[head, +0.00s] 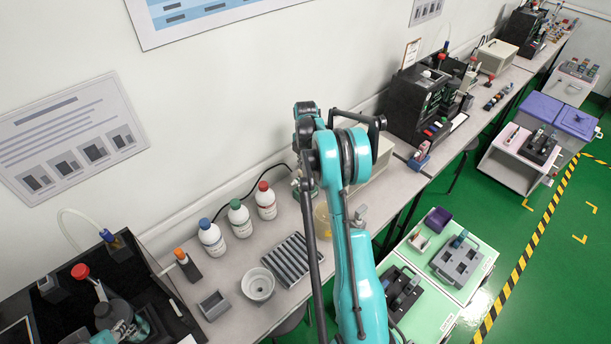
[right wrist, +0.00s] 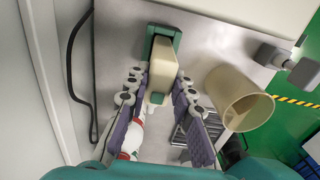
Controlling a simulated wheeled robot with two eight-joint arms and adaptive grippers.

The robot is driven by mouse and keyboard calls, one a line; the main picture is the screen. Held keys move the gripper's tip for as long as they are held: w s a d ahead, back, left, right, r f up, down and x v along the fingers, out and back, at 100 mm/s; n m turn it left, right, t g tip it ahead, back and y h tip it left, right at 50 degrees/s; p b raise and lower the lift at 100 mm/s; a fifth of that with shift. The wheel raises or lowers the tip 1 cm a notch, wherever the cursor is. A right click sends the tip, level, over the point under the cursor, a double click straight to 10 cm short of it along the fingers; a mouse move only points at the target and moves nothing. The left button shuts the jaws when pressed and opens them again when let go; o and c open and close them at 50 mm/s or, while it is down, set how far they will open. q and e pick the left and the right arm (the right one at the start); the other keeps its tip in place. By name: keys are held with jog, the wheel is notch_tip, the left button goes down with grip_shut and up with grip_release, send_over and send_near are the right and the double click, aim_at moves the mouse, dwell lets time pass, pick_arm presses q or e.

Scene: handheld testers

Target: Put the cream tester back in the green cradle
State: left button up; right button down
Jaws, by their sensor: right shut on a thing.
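In the right wrist view, the cream tester (right wrist: 161,68) is between the purple-padded fingers of my right gripper (right wrist: 160,80), which is shut on it. The far end of the tester lines up with the green cradle (right wrist: 164,30), whose green sides show around that end. I cannot tell how deep the tester sits in the cradle. In the head view, my teal right arm reaches over the bench and hides most of the tester, the cradle and the right gripper. My left gripper (head: 122,325) is at the lower left, over the dark equipment; its jaw opening is unclear.
A beige cup (right wrist: 242,98) stands close to the right of my right gripper. A dark cable (right wrist: 72,60) runs on the left. Bottles with blue, green and red caps (head: 239,217), a ribbed rack (head: 293,262) and a round white bowl (head: 258,285) stand on the bench.

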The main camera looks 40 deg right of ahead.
aim_at(306, 179)
jog(key=shift+f, duration=1.4)
jog(key=shift+f+b, duration=0.1)
jog(key=shift+b, duration=0.25)
jog(key=c, duration=1.3)
grip_release()
